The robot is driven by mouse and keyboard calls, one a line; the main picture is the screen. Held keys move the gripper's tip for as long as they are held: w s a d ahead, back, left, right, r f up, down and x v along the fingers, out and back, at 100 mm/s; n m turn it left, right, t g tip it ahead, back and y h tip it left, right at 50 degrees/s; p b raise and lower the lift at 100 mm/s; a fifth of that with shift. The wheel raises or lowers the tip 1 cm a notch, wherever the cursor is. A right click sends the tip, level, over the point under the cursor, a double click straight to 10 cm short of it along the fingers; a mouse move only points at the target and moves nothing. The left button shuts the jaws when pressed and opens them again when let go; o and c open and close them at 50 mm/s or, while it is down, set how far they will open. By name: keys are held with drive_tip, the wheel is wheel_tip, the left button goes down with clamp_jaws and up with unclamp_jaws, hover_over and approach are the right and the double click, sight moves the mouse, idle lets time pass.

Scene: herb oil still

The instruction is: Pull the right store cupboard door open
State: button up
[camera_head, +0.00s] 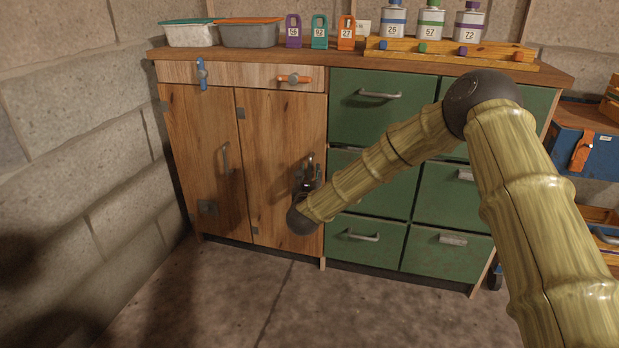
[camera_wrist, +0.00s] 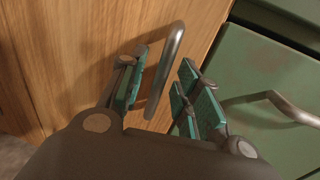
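The right store cupboard door (camera_head: 275,130) is brown wood and looks shut, level with the left door (camera_head: 200,130). Its grey bar handle shows in the wrist view (camera_wrist: 168,70), near the door's right edge. My gripper (camera_head: 309,172) is at this handle, low on the door's right side in the head view. In the wrist view my gripper (camera_wrist: 163,88) is open, with green-padded fingers on either side of the bar. I see gaps between the bar and the pads. In the head view the handle is mostly hidden by my gripper.
Green drawers (camera_head: 378,110) with bar handles stand right of the door; one drawer handle (camera_wrist: 285,105) is close to my right finger. The floor (camera_head: 220,300) in front looks clear.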

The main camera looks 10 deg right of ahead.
drive_tip(key=shift+w+d, duration=0.1)
drive_tip(key=shift+w, duration=0.3)
clamp_jaws()
